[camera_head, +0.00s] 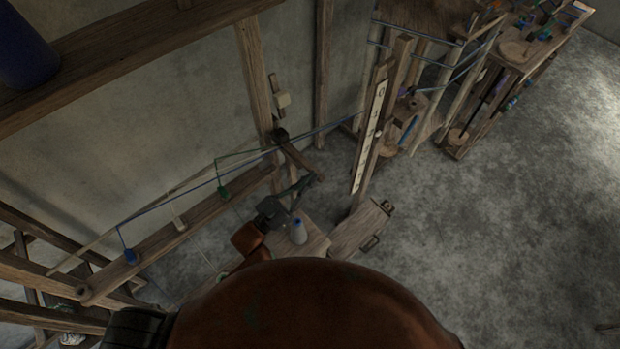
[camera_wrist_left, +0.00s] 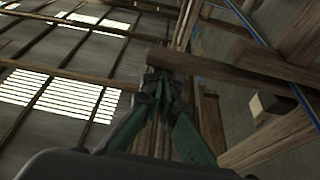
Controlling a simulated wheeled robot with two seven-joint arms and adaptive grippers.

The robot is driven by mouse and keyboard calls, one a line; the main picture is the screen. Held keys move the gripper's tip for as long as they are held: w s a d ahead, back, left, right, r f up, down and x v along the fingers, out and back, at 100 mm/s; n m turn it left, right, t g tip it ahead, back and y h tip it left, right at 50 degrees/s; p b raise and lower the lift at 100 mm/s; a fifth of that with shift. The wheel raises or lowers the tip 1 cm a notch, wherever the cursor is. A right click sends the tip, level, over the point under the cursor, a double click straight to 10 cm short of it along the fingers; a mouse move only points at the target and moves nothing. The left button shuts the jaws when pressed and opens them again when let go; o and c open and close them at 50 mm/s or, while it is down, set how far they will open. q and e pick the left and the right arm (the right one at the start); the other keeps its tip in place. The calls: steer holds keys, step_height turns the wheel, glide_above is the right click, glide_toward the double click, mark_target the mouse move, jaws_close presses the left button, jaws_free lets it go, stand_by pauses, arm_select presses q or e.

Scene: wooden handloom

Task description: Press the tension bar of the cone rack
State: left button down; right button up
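A beam with cones on it, which I take to be the cone rack (camera_head: 190,225), runs diagonally in the head view. It carries a blue cone (camera_head: 131,256) and a green cone (camera_head: 223,193). A short wooden bar, likely the tension bar (camera_head: 297,158), slants from a dark knob at the rack's upper right end. My left gripper (camera_head: 312,180) is by the bar's lower end. In the wrist view its green fingers converge and look shut (camera_wrist_left: 163,85), close to the bar's end (camera_wrist_left: 235,72). I cannot tell whether they touch. My right gripper is not in view.
Loom frames fill the upper right.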

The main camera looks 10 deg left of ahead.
arm_select(q)
step_height(320, 180, up, 4)
steer(key=p, duration=0.5)
steer(key=b+v, duration=0.3)
steer(key=v, duration=0.7)
steer(key=shift+s, duration=0.1)
